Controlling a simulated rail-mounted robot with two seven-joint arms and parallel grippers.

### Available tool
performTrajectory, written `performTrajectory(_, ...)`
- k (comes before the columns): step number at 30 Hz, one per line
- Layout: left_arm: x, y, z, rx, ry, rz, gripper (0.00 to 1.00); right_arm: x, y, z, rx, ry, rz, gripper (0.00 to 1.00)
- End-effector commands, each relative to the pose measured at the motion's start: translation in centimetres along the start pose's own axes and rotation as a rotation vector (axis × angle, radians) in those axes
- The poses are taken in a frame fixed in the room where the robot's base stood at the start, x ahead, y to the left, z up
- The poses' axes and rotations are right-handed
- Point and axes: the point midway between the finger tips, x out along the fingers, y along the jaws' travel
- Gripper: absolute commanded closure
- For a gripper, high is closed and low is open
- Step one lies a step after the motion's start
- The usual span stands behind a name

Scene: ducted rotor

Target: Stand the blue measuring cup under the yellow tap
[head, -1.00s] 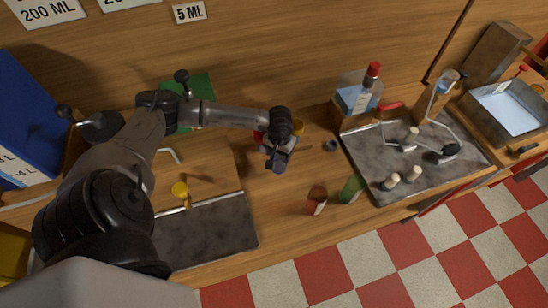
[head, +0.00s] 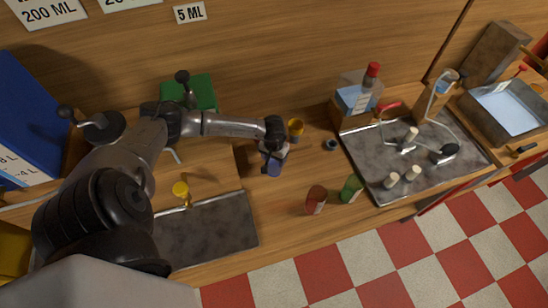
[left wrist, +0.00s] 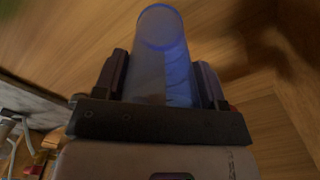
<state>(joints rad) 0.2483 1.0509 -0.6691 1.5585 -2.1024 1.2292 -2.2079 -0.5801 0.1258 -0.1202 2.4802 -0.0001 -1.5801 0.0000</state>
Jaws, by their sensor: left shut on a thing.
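The blue measuring cup (head: 273,168) is between the fingers of my left gripper (head: 272,154), right of the centre line of the wooden counter. In the left wrist view the cup (left wrist: 164,60) is a translucent blue cylinder, and the two dark fingers (left wrist: 163,82) are shut on its sides. The yellow tap (head: 181,190) stands to the left, by the grey stone slab (head: 210,232). The cup and gripper are well to the right of the tap. My right gripper is not in view.
An orange cup (head: 296,127) stands just beyond my gripper. A red cup (head: 316,199) and a green cup (head: 351,188) stand near the front edge. A grey tray (head: 375,165) with taps lies right. Bare counter lies between the slab and red cup.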

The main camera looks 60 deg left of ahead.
Motion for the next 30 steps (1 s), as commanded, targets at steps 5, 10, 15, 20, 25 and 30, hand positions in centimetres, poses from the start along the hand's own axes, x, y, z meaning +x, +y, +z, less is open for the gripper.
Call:
performTrajectory(5, 0.4, 0.0, 0.0, 0.0, 0.0, 0.0, 0.35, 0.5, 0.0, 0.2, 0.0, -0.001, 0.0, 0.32)
performTrajectory(10, 0.3, 0.0, 0.0, 0.0, 0.0, 0.0, 0.18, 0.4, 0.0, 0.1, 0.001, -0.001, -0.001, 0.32)
performTrajectory(15, 0.3, 0.0, 0.0, 0.0, 0.0, 0.0, 0.1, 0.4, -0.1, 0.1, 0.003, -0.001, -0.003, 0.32)
performTrajectory(20, 0.2, 0.0, 0.0, 0.0, -0.001, 0.0, 0.1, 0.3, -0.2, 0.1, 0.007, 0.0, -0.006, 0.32)
performTrajectory(25, -1.1, -0.1, -0.1, 0.0, 0.002, -0.001, 0.1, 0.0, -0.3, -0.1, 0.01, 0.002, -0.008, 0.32)
performTrajectory(30, -3.7, 0.0, -0.1, 0.001, 0.002, 0.0, 0.1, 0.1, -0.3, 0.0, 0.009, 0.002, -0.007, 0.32)
